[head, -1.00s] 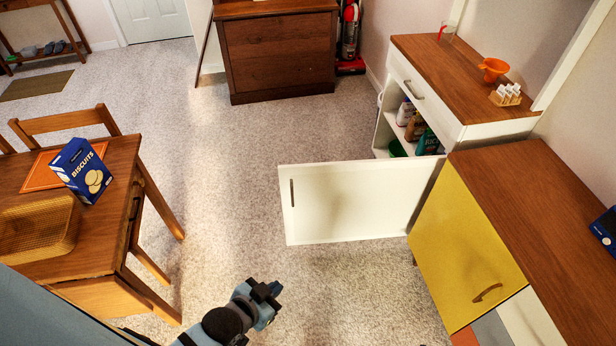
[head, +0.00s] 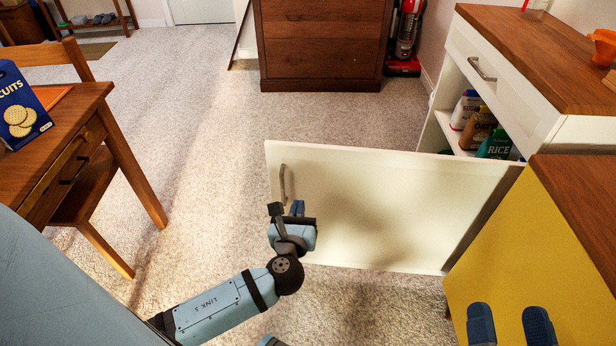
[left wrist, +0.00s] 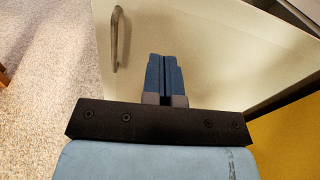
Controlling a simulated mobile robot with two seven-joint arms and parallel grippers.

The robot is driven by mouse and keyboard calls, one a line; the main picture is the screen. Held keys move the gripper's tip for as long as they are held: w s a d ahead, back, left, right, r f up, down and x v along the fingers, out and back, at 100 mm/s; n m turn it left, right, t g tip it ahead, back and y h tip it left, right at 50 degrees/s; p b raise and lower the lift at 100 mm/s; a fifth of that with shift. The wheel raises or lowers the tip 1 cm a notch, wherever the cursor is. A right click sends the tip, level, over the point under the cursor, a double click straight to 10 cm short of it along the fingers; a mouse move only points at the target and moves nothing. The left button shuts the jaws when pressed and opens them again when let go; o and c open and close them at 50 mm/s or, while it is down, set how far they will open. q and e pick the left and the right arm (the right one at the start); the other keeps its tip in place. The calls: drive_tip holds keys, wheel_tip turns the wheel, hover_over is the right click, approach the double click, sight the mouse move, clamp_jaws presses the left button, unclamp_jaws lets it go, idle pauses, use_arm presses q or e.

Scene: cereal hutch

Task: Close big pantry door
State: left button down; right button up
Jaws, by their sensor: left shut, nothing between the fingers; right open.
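The big pantry door (head: 400,205) is a white panel standing wide open, swung out from the white cabinet (head: 545,95). Its metal handle (head: 283,184) is near the door's left edge. My left gripper (head: 287,210) is shut and empty, in front of the door just below and right of the handle. In the left wrist view the shut fingers (left wrist: 164,75) point at the door's face (left wrist: 210,50), with the handle (left wrist: 115,38) to their left. Whether they touch the door I cannot tell. My right gripper (head: 509,325) is open at the bottom right, in front of the yellow cabinet.
The yellow cabinet (head: 545,240) stands close to the door's hinge side. Food packages, including a green RICE bag (head: 497,146), sit inside the open cabinet. A wooden table (head: 60,150) with a biscuit box (head: 18,108) is at left. Carpet (head: 190,110) beyond the door is clear.

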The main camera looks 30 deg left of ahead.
sight(307, 158)
use_arm(q)
drive_tip(key=shift+m+t+y, duration=0.3)
drive_tip(key=shift+m, duration=0.2)
drive_tip(key=b+x, duration=0.4)
drive_tip(key=x, duration=1)
drive_tip(key=shift+f, duration=0.15)
drive_tip(key=shift+w+a+b, duration=0.15)
drive_tip(key=shift+w+b, duration=0.2)
use_arm(e)
wheel_tip(307, 158, down, 6)
drive_tip(key=a+g, duration=0.1)
drive_tip(key=shift+w+n+g, duration=0.25)
drive_tip(key=shift+n+g, duration=0.05)
drive_tip(key=shift+g, duration=0.1)
use_arm(q)
drive_tip(key=shift+w+a, duration=0.1)
